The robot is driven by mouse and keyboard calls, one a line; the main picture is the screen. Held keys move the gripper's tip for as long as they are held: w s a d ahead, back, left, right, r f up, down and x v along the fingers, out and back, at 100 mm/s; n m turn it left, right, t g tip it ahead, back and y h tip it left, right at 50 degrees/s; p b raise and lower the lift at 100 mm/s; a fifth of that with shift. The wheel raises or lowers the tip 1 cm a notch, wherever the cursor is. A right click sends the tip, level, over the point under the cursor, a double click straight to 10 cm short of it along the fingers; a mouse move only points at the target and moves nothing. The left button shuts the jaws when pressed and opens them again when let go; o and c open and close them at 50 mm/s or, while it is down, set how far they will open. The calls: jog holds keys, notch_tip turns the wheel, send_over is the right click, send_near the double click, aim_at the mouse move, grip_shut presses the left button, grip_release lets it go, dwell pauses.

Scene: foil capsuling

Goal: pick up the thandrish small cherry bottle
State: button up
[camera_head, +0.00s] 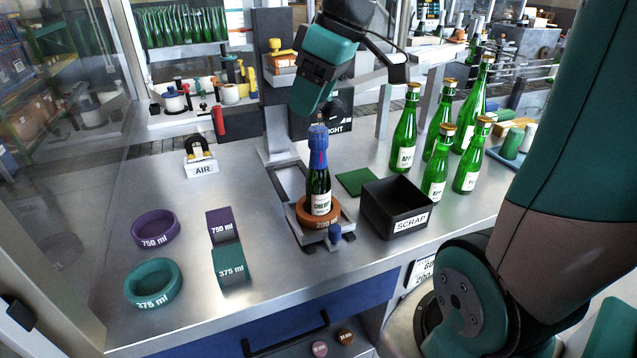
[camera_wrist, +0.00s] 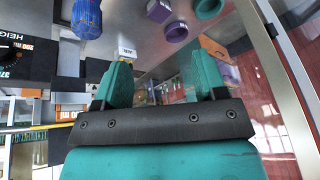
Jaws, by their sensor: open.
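The small cherry bottle (camera_head: 319,185) is dark green with a blue foil over its neck and a pale label reading "CHERRY". It stands upright in a brown-orange ring (camera_head: 329,223) on the capsuling stand at the middle of the bench. Its blue foil top (camera_wrist: 87,18) shows at the upper left edge in the wrist view; the rest of it is out of that picture. My gripper (camera_head: 309,97) hangs above the bottle, apart from it. Its two teal fingers (camera_wrist: 158,82) are spread wide with nothing between them.
A black scrap bin (camera_head: 397,208) stands close right of the bottle, with several gold-capped green bottles (camera_head: 405,130) behind it. Purple (camera_head: 155,228) and teal (camera_head: 153,283) rings and two blocks (camera_head: 229,264) lie left. An AIR sign (camera_head: 201,167) stands back left.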

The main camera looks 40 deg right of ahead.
notch_tip(320, 180, up, 2)
jog(key=t, duration=0.1)
send_over(315, 142)
jog(key=s+d, duration=0.4)
jog(key=shift+h, duration=0.5)
jog(key=x, duration=0.5)
jog(key=p+x, duration=0.1)
jog(key=x, duration=0.5)
jog(key=shift+s+d+f+p, duration=0.1)
jog(key=shift+d+p, duration=0.15)
jog(key=shift+p, duration=0.05)
jog(key=shift+p+x, duration=1.05)
jog(key=shift+x, duration=1.7)
jog(key=shift+a, duration=0.15)
jog(key=shift+c, duration=0.4)
grip_shut()
